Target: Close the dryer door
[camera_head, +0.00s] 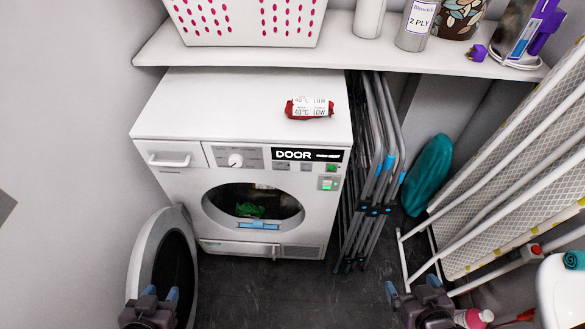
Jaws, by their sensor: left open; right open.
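The white dryer (176,190) stands under a shelf, its round opening (254,203) uncovered, with something green (248,210) inside. The round dryer door (149,246), with a pale rim and dark middle, is swung wide open to the left of the dryer. My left gripper (153,296) is open at the bottom left, in front of the lower part of the door in the picture; I cannot tell whether it touches it. My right gripper (412,289) is open and empty at the bottom, right of the dryer.
A red and white packet (309,108) lies on the dryer. Folded grey racks (374,170) stand to its right, and an ironing board (500,180) leans at the far right. A shelf (350,56) runs above. Dark floor (270,295) is clear before the dryer.

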